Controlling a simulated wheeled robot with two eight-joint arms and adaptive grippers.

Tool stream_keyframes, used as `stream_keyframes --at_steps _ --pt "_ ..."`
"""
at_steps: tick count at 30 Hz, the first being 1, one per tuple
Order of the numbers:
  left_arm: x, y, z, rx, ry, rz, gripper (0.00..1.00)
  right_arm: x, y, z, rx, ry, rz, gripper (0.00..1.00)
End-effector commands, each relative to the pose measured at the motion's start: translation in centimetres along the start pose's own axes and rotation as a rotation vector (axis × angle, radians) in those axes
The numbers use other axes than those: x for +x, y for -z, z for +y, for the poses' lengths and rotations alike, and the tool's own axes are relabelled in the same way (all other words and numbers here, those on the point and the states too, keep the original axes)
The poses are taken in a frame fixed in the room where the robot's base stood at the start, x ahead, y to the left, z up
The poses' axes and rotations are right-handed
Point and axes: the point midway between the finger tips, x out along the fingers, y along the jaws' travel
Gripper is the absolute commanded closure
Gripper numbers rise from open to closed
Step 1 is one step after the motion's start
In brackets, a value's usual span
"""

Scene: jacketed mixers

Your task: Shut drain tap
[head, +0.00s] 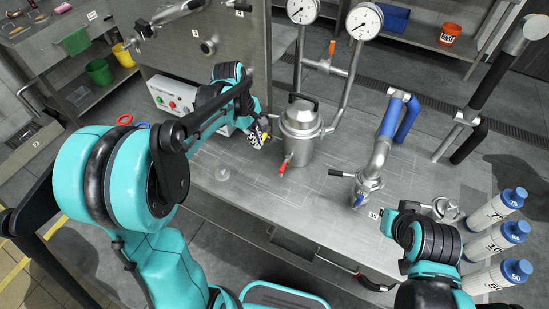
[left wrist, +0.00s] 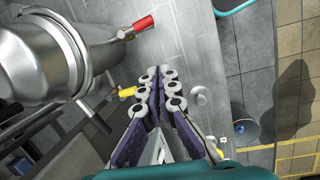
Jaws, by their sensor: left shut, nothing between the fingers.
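The steel jacketed vessel (head: 300,130) stands on the metal bench; its body fills the upper left of the left wrist view (left wrist: 45,45). A small tap with a red handle (head: 282,168) sits low on its front; the red handle also shows in the left wrist view (left wrist: 140,25). A yellow handle (left wrist: 128,91) is low beside the vessel, just left of my fingers. I cannot tell which handle belongs to the drain tap. My left gripper (head: 260,135) is shut and empty, left of the vessel; its fingertips (left wrist: 161,75) are close to the yellow handle, apparently apart from it. My right gripper is out of view.
Two pressure gauges (head: 364,20) stand on pipes behind the vessel. White bottles with blue caps (head: 492,212) are at the right. A control box (head: 172,100) is behind my left arm. The bench front-left of the vessel is mostly clear.

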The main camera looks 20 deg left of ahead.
Motion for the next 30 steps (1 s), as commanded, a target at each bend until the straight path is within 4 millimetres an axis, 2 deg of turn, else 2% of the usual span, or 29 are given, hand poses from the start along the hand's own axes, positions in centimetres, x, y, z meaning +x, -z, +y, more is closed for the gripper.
stream_keyframes --at_steps 3,11,14,26,30 --pt "1.3 1.5 1.2 -0.13 0.044 -0.044 1.0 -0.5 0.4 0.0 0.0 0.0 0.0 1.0" --pt "3.2 2.2 1.7 -0.224 0.079 -0.074 1.0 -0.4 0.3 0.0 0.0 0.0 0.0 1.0" --pt "4.5 2.1 1.6 -0.222 0.079 -0.073 1.0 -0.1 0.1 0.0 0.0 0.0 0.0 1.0" --pt "12.8 1.4 1.1 -0.22 0.077 -0.072 1.0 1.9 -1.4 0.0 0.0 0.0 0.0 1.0" --pt "12.5 -0.8 1.5 -0.218 0.077 -0.072 1.0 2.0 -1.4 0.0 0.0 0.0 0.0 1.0"
